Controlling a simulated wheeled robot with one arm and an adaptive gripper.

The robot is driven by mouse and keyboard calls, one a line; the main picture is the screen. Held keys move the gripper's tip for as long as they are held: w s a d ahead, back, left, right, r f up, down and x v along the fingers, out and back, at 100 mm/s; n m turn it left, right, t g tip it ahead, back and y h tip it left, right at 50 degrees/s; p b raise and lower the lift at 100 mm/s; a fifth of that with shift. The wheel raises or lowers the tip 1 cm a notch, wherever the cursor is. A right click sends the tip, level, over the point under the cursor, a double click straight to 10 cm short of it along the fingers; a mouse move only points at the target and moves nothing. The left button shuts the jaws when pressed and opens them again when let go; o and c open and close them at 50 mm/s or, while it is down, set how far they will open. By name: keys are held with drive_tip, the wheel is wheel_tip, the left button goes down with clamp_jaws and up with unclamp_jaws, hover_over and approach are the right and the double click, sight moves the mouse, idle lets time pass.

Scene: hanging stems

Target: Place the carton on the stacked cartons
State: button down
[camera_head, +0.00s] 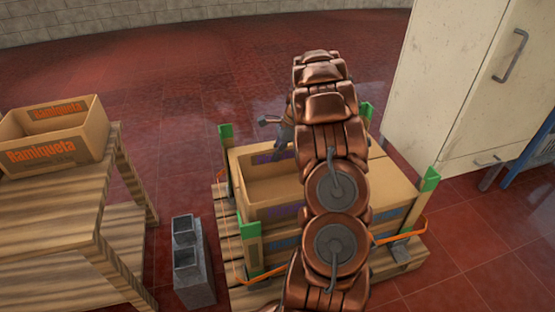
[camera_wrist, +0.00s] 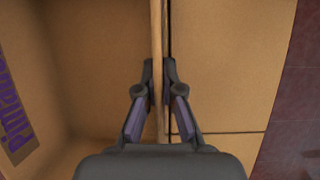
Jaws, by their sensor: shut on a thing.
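An open, empty cardboard carton (camera_head: 262,212) with purple lettering is at the top of the pallet stack in the head view. It looks upright and level, and sits close beside the neighbouring stacked cartons (camera_head: 398,190). I cannot tell whether it bears fully on the carton below. My gripper (camera_wrist: 158,92) is shut on the carton's upright wall in the wrist view. The carton's inside (camera_wrist: 85,80) lies to the left of the fingers, and the flat tops of the stacked cartons (camera_wrist: 215,70) lie to the right. In the head view my arm hides part of the stack and most of the gripper.
Green corner posts (camera_head: 226,150) and an orange strap (camera_head: 240,272) surround the stack on its wooden pallet (camera_head: 228,250). A wooden table (camera_head: 45,215) at left bears an open carton with orange lettering (camera_head: 50,152). Grey concrete blocks (camera_head: 193,275) stand between. A cream cabinet (camera_head: 440,80) stands at right.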

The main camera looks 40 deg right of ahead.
drive_tip(key=shift+f, duration=0.9)
drive_tip(key=c, duration=1.3)
unclamp_jaws()
drive_tip(key=shift+f, duration=0.2)
drive_tip(key=shift+r, duration=0.4)
drive_tip(key=p+v, duration=0.2)
drive_tip(key=v, duration=0.9)
drive_tip(key=shift+d+r, duration=0.15)
drive_tip(key=shift+r, duration=0.1)
